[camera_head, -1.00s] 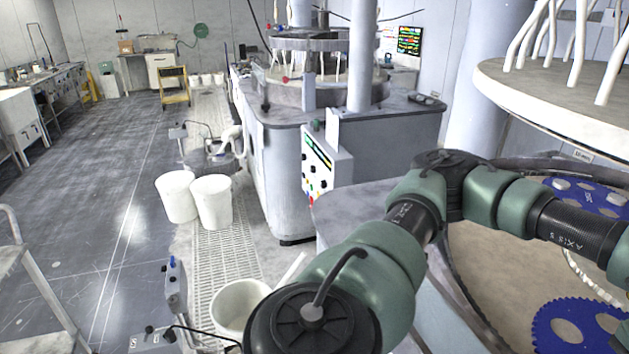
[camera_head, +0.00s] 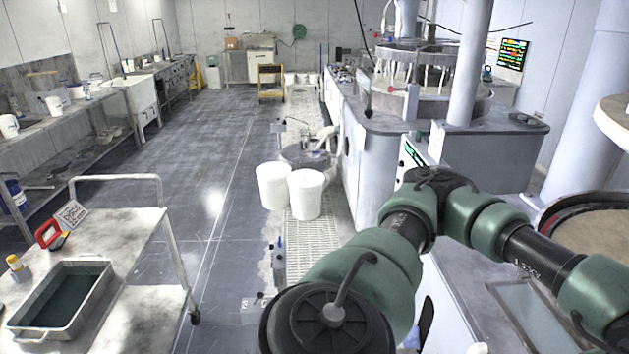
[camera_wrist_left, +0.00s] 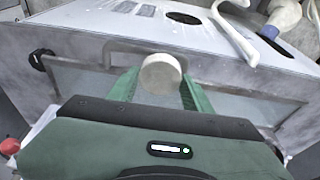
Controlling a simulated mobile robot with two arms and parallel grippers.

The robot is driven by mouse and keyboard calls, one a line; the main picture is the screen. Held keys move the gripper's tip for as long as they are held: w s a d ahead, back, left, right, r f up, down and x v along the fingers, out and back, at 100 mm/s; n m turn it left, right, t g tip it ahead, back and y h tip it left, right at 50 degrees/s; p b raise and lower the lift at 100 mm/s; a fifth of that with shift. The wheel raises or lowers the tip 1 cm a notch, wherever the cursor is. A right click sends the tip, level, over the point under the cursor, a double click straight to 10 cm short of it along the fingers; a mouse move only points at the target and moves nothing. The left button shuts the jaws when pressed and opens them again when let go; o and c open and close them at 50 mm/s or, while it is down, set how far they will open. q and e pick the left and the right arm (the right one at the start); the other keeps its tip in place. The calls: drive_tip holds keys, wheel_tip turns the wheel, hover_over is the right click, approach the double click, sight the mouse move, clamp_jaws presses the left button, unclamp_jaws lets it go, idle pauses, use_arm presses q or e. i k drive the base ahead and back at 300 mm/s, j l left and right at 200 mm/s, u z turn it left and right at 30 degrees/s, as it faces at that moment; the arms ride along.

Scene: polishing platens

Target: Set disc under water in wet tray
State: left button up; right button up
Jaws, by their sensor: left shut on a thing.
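The disc (camera_wrist_left: 161,74) is small, round and pale grey-white. In the left wrist view it sits between the two green fingers of my left gripper (camera_wrist_left: 160,82), which is shut on it. The wet tray (camera_head: 84,264) is a grey rectangular tray with dark contents, at the lower left of the head view. It stands on a trolley, well apart from my arm. In the head view a green and black arm of mine crosses the lower right, but no gripper shows there. My right gripper is in neither view.
The trolley (camera_head: 150,245) has a raised rail and also bears a small yellow-capped bottle (camera_head: 18,268), a red-handled item (camera_head: 50,233) and a printed card (camera_head: 72,214). Two white buckets (camera_head: 305,194) stand on the floor. Open floor lies between trolley and buckets.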

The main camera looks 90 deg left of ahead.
sight(59, 318)
drive_tip(key=k+u, duration=0.3)
drive_tip(key=k+j+u, duration=0.1)
drive_tip(key=k+u, duration=0.25)
drive_tip(key=k, duration=0.2)
drive_tip(key=k+j+u, duration=0.5)
drive_tip(key=k+u, duration=0.15)
drive_tip(key=k, duration=0.15)
drive_tip(key=j+u, duration=0.3)
drive_tip(key=j, duration=0.3)
drive_tip(key=j+u, duration=0.3)
drive_tip(key=j, duration=0.3)
drive_tip(key=k, duration=0.05)
